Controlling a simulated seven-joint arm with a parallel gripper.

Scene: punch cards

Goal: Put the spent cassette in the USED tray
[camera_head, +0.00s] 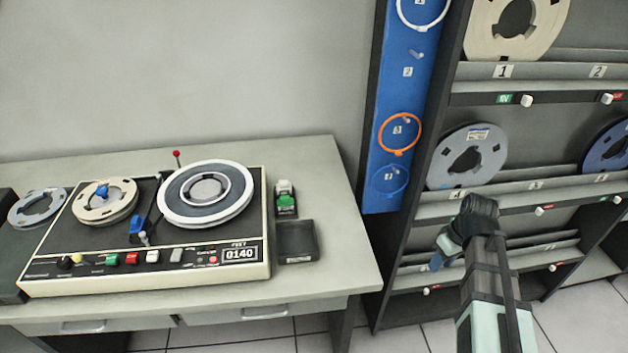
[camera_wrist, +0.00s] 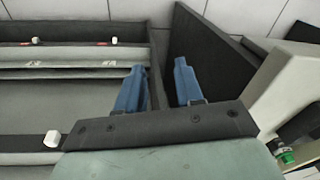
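My gripper (camera_head: 437,262) hangs in front of the lower part of the rack, to the right of the table and well away from the things on it. In the wrist view its two blue fingers (camera_wrist: 160,72) stand apart with nothing between them. A small green and white item (camera_head: 286,200), perhaps the cassette, stands in a dark holder right of the tape machine. A flat dark square tray (camera_head: 297,242) lies just in front of it. I cannot read any USED label. The green item also shows at the right edge of the wrist view (camera_wrist: 287,156).
The tape machine (camera_head: 258,272) with several reels fills most of the table (camera_head: 335,270). The rack (camera_head: 560,190) holds reels on its shelves. A blue board (camera_head: 390,75) with coloured rings hangs beside it. The table's right front corner is clear.

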